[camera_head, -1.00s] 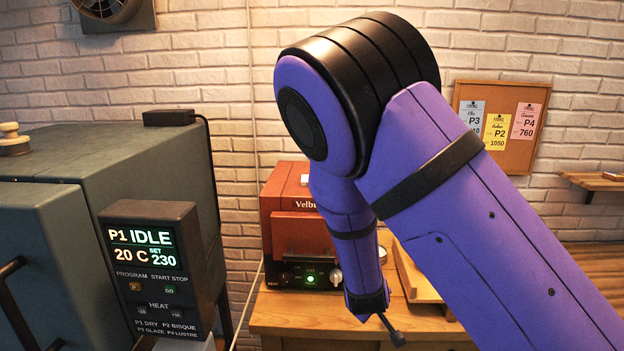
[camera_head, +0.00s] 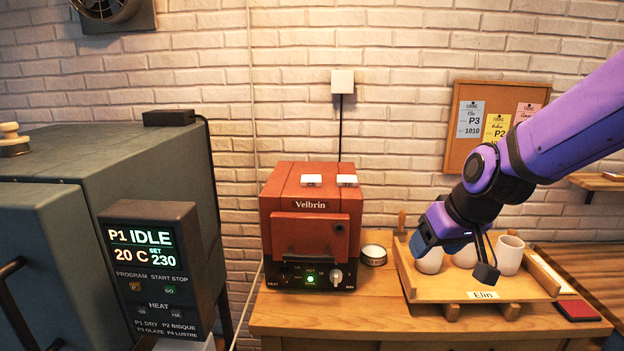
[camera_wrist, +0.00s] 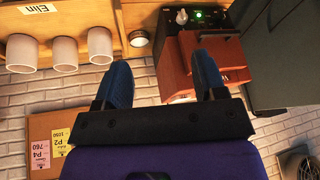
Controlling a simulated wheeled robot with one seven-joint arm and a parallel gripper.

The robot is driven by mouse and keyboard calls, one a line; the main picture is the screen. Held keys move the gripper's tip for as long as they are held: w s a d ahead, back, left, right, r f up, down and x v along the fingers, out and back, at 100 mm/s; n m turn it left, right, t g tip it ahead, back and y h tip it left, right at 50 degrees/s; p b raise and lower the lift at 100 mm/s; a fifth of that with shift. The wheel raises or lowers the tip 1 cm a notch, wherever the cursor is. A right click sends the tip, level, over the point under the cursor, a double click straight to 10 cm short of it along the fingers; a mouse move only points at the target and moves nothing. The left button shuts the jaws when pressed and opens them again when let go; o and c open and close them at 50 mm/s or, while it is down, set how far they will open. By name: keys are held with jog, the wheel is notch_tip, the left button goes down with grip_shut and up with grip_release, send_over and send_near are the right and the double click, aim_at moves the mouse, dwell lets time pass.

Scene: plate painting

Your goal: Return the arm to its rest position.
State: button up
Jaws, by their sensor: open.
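My purple arm reaches in from the right in the head view and bends down at a black joint. My gripper (camera_head: 424,242), with blue fingers, is in front of the wooden tray (camera_head: 470,288) and hides part of it and of the cups. In the wrist view my gripper (camera_wrist: 162,76) shows two blue fingers set well apart with nothing between them. The red Velbrin kiln (camera_wrist: 202,58) lies beyond the fingers there.
White cups (camera_head: 509,255) stand on the tray labelled Elin. The small red Velbrin kiln (camera_head: 310,225) and a round tin (camera_head: 373,255) share the wooden bench (camera_head: 380,318). A large grey kiln (camera_head: 120,165) with a control box (camera_head: 152,270) is at left. The bench front is clear.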

jog(key=s+d+r+m+h, duration=0.1)
jog(key=s+d+r, duration=0.3)
jog(key=s, duration=0.5)
jog(key=s+d+r+m+h, duration=0.1)
jog(key=s+d+r, duration=0.3)
jog(key=s, duration=0.5)
notch_tip(320, 180, up, 3)
jog(key=shift+s+d+f+m, duration=0.1)
jog(key=shift+s+d+m, duration=0.1)
jog(key=shift+s+m, duration=0.2)
jog(key=shift+w, duration=0.15)
dwell(0.4)
